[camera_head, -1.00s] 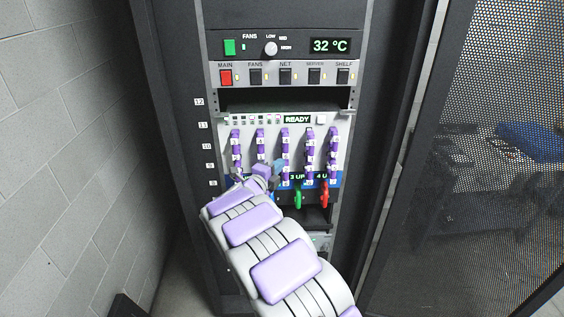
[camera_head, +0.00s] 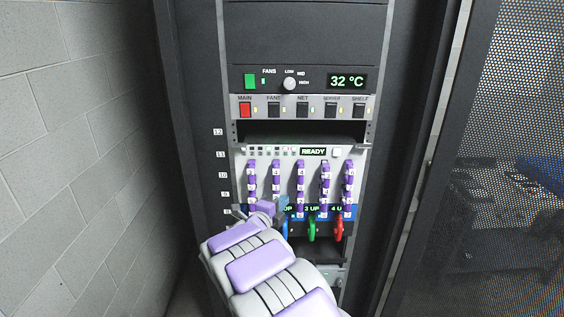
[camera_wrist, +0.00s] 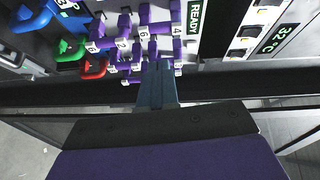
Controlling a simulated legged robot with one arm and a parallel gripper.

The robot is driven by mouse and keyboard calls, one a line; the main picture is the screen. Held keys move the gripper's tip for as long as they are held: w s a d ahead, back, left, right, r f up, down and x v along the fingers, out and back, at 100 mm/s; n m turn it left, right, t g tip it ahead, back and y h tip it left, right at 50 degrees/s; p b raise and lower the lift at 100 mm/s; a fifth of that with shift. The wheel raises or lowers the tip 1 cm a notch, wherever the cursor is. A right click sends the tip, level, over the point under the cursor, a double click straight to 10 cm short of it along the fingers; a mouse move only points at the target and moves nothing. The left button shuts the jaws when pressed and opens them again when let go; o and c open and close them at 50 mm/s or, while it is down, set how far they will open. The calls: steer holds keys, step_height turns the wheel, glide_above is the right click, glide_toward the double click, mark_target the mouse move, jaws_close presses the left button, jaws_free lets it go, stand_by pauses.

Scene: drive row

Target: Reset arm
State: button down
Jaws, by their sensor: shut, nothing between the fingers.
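My arm, grey with purple pads, reaches up from the bottom of the head view. My gripper (camera_head: 282,205) is at the lower left of the drive row, in front of the rack. In the wrist view my gripper (camera_wrist: 158,84) shows as blue-grey fingers that are shut and empty. The drive row has several purple drive handles (camera_head: 300,182) with number labels, under a panel reading READY (camera_head: 313,152). Below it hang a green handle (camera_head: 311,230) and a red handle (camera_head: 338,229). A blue handle (camera_head: 287,229) is partly hidden by my gripper.
Above the drives are a switch strip (camera_head: 302,107) with a red MAIN switch (camera_head: 245,110) and a fan panel (camera_head: 290,84) reading 32 °C. A grey block wall (camera_head: 80,150) is at the left. A perforated door (camera_head: 490,160) stands open at the right.

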steer(key=s+r+n+g+y, duration=0.3)
steer(key=s+n+g+y, duration=0.2)
steer(key=s+n+y, duration=0.75)
steer(key=s+d+f+n+g+h, duration=0.1)
steer(key=s+d+f+n+g, duration=0.1)
steer(key=s, duration=1.2)
steer(key=s+d+f+n+g+h, duration=0.1)
steer(key=s+d+n+g, duration=0.4)
steer(key=s, duration=0.9)
steer(key=s+d+f+n+g+h+b, duration=0.1)
steer(key=s+d, duration=0.6)
steer(key=s, duration=0.7)
steer(key=f+n+g+h, duration=0.1)
steer(key=n+g, duration=0.1)
steer(key=g, duration=0.1)
steer(key=shift+s+d+f+g, duration=0.15)
steer(key=shift+d+f+g, duration=0.1)
steer(key=shift+f+g, duration=0.15)
steer(key=shift+n, duration=0.25)
